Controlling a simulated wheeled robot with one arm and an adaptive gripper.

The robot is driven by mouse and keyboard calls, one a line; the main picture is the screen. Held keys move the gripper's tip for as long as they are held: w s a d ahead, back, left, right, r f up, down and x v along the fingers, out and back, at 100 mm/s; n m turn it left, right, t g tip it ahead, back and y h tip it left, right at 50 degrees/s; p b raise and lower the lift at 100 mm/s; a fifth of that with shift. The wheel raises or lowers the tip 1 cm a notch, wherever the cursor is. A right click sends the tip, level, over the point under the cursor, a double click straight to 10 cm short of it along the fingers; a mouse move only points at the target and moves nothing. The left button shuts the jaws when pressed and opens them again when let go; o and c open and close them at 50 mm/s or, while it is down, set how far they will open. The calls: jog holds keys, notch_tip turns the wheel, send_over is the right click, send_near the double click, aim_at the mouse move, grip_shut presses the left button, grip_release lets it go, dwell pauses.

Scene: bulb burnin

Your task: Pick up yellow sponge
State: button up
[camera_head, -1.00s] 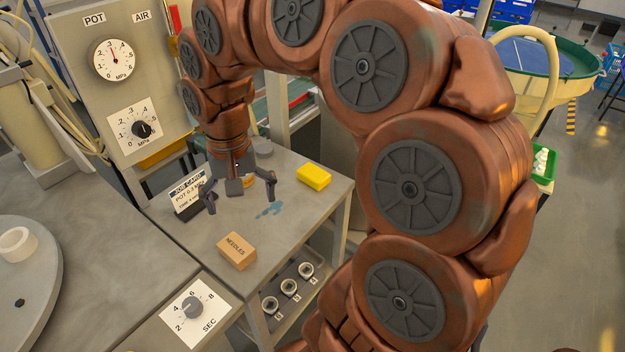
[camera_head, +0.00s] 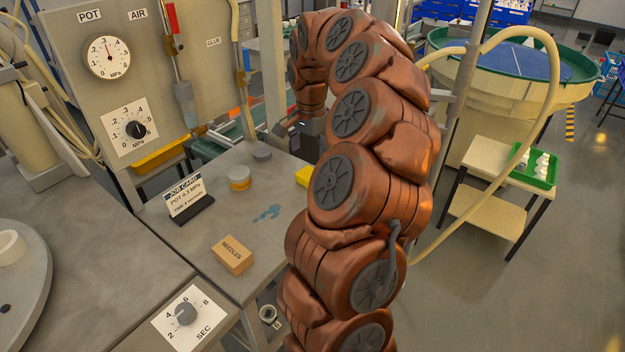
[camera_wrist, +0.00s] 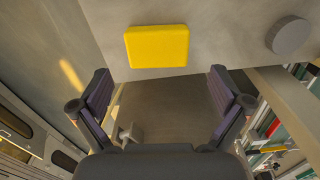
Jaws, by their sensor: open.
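The yellow sponge (camera_head: 303,176) lies on the grey table top (camera_head: 222,214), mostly hidden behind my arm in the head view. In the wrist view the whole sponge (camera_wrist: 157,46) shows as a yellow block near the table's edge, ahead of my fingers and a little left of the middle. My gripper (camera_wrist: 163,95) is open and empty, its two dark fingers spread wide, with the sponge beyond them rather than between them.
A job card (camera_head: 186,196), a NEEDLES box (camera_head: 232,254), a yellow-banded tin (camera_head: 239,180) and a grey puck (camera_head: 262,154) stand on the table. A blue spill (camera_head: 268,212) lies near its middle. A gauge panel stands behind. A green tray (camera_head: 534,166) sits on a side table at right.

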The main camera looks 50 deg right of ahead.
jog(key=shift+s+a+f+p, duration=0.1)
jog(key=shift+f+p, duration=0.35)
jog(key=shift+f, duration=1.25)
jog(key=shift+s+f+p, duration=0.1)
jog(key=shift+f+p, duration=0.3)
jog(key=shift+f, duration=1.25)
jog(key=c, duration=0.7)
